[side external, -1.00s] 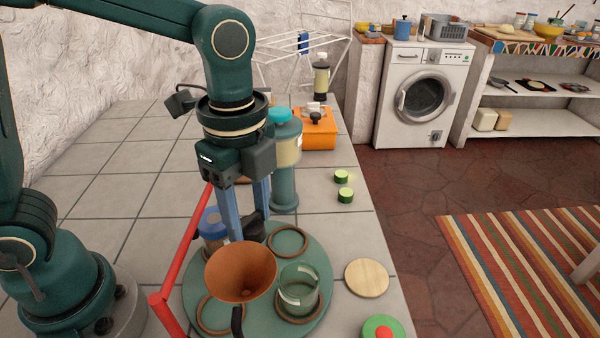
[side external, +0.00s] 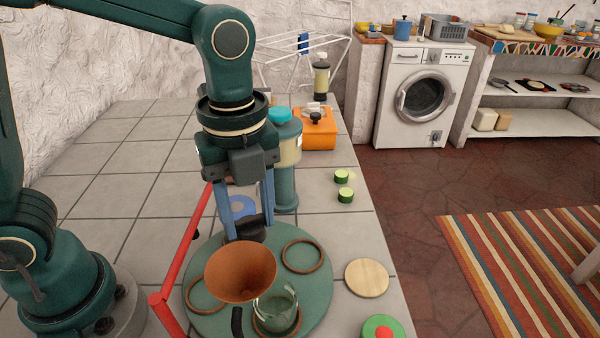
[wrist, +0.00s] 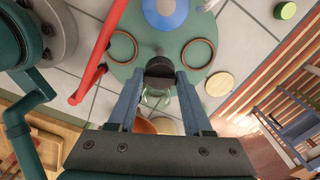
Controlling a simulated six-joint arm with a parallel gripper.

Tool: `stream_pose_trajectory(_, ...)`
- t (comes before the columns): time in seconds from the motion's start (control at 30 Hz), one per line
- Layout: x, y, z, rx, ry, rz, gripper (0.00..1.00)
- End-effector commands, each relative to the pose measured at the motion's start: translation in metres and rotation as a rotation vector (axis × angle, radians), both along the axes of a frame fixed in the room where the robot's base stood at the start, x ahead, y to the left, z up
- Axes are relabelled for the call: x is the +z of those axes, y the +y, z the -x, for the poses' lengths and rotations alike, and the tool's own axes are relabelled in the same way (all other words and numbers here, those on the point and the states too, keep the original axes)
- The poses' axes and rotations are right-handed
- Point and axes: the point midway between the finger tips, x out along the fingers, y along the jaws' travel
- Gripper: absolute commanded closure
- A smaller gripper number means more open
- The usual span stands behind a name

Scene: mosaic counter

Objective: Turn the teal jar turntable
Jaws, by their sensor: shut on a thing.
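The teal turntable (side external: 315,290) lies on the tiled counter and bears several brown rings. A clear glass jar (side external: 277,308) stands in the ring at the front, partly behind the orange funnel. A jar with a blue lid (side external: 238,205) is at the back of the turntable, partly hidden by my fingers. Two rings, left and right, look empty in the wrist view. My gripper (side external: 250,228) points down over the turntable's middle. Its blue fingers are shut on a dark knob (wrist: 160,70) there. The knob's lower part is hidden in the side view.
A wooden disc (side external: 367,278) and a green-and-red button (side external: 383,328) are at right. A tall teal dispenser (side external: 286,175) stands behind my gripper, near an orange box (side external: 318,135).

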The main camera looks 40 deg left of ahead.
Motion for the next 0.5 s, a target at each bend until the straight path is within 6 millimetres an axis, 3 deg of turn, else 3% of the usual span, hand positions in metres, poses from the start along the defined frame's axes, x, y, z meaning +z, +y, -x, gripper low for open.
stream_pose_trajectory(0.5,0.0025,-0.0019,0.0002,-0.249,-0.003,0.008,1.00)
